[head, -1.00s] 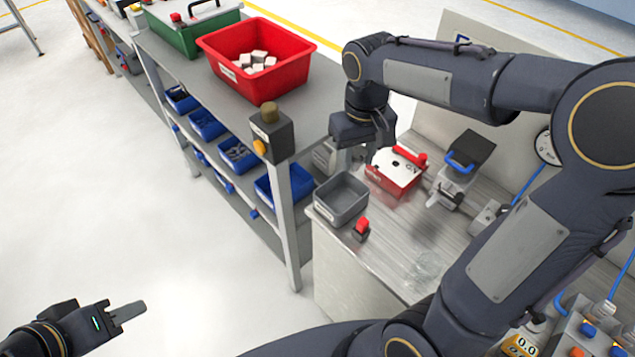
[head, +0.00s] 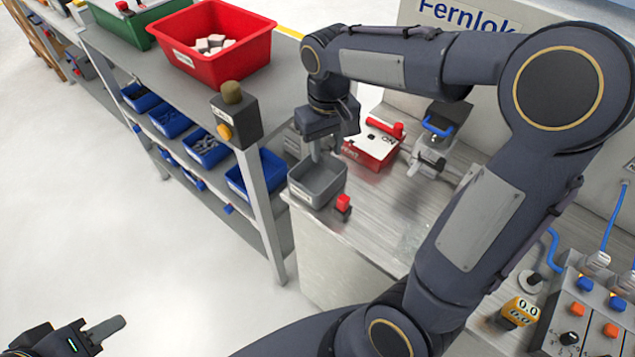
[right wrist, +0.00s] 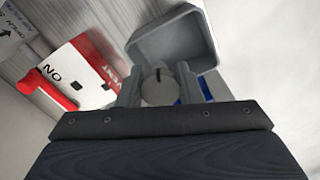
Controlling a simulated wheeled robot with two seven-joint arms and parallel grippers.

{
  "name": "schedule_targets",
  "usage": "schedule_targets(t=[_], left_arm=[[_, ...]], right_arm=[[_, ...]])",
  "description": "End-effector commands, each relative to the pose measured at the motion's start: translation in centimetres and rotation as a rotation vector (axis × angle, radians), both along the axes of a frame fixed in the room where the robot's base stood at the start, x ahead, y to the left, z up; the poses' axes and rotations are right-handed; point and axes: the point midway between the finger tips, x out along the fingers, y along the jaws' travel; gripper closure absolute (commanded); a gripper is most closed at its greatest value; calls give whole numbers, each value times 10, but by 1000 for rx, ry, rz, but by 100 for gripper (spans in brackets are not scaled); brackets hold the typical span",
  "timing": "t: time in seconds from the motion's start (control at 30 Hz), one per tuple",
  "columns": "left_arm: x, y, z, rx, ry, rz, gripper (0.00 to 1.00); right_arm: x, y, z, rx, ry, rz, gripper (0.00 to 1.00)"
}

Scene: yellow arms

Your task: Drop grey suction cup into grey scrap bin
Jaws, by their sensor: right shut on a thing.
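The grey scrap bin (head: 306,196) stands on the near left corner of the metal bench in the head view. It also shows in the right wrist view (right wrist: 178,42), just beyond my fingertips; the part of its inside that shows looks empty. My right gripper (head: 317,152) points down above the bin's far side. In the right wrist view my right gripper (right wrist: 158,88) is shut on the round grey suction cup (right wrist: 158,90), held between its two fingers. My left gripper (head: 105,330) is low at the left, over the floor; its finger gap cannot be made out.
A shelf with a red tote (head: 225,72), blue bins and a post-mounted button box (head: 236,122) is at the left.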

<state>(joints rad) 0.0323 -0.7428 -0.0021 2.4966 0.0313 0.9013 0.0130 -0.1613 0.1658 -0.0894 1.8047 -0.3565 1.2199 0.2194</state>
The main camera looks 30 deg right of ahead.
Motion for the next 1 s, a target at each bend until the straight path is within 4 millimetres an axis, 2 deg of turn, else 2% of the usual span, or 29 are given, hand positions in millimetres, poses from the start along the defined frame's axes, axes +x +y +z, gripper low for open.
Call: schedule_targets(t=[0.1, 0.13, 0.3, 0.57, 0.67, 1.0], left_arm=[[0, 0, 1, 0, 0, 0, 64], [0, 0, 1, 0, 0, 0, 64], [0, 0, 1, 0, 0, 0, 64], [0, 0, 1, 0, 0, 0, 64], [0, 0, 2, 0, 0, 0, 64], [0, 0, 6, 0, 0, 0, 64]], right_arm=[[0, 0, 1, 0, 0, 0, 89], [0, 0, 1, 0, 0, 0, 64], [0, 0, 1, 0, 0, 0, 42], [0, 0, 1, 0, 0, 0, 42], [1, 0, 8, 0, -1, 0, 42], [1, 0, 63, 0, -2, 1, 42]])
